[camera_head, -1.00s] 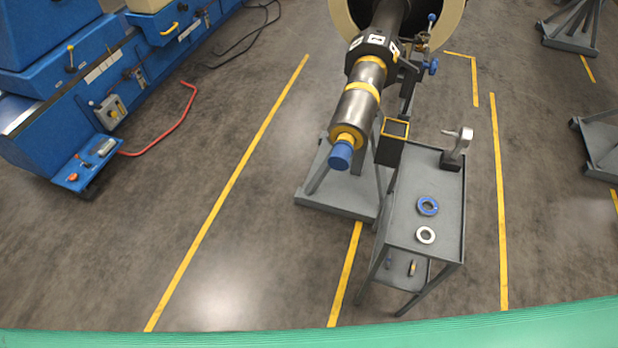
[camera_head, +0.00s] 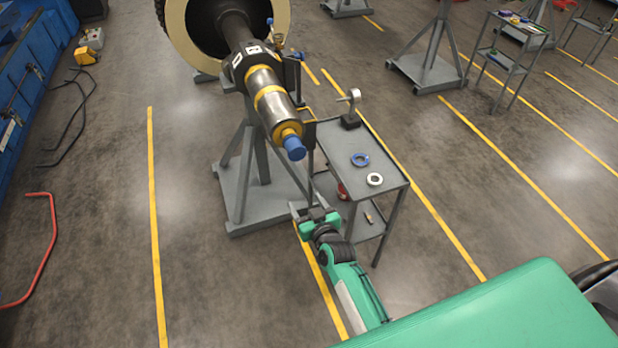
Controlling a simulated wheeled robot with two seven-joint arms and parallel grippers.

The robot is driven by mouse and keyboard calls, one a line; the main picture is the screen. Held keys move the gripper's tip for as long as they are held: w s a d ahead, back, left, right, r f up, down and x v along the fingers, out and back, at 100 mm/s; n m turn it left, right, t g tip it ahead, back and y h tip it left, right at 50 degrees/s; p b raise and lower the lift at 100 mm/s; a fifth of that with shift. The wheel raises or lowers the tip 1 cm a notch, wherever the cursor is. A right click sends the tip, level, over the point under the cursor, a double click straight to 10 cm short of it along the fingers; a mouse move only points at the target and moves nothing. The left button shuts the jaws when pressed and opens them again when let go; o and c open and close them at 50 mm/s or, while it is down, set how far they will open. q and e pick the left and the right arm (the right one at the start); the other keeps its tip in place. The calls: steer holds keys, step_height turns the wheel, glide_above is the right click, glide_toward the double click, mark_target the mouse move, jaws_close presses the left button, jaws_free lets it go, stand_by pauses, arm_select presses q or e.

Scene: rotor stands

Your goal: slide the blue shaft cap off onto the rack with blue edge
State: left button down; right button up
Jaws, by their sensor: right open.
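The blue shaft cap (camera_head: 294,148) sits on the lower front end of the steel shaft (camera_head: 272,104), which slopes down toward me. My right gripper (camera_head: 309,211) is open and empty. It is below the cap in the picture, apart from it, beside the left edge of the cart. A holder with a yellow edge (camera_head: 307,116) stands just right of the shaft, partly hidden by it. I cannot make out a rack with a blue edge. My left gripper is not in view.
A grey cart (camera_head: 384,160) right of the shaft carries a blue ring (camera_head: 360,160), a pale ring (camera_head: 375,179) and a grey upright tool (camera_head: 350,108). A grey stand (camera_head: 235,205) supports the shaft.

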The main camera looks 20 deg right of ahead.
steer(key=t, duration=0.2)
glide_toward(298, 154)
steer(key=shift+m+h, duration=0.3)
steer(key=w+b, duration=0.1)
steer(key=w, duration=0.2)
steer(key=w+b, duration=0.1)
steer(key=w, duration=0.2)
steer(key=w+b, duration=0.1)
steer(key=w, duration=0.2)
steer(key=shift+w+a+f, duration=0.15)
steer(key=shift+w+a, duration=0.05)
steer(key=shift+a, duration=0.2)
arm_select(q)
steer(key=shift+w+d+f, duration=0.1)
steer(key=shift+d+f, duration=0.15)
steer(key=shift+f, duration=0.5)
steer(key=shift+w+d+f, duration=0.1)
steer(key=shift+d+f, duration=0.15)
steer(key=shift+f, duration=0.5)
arm_select(e)
steer(key=shift+w, duration=0.65)
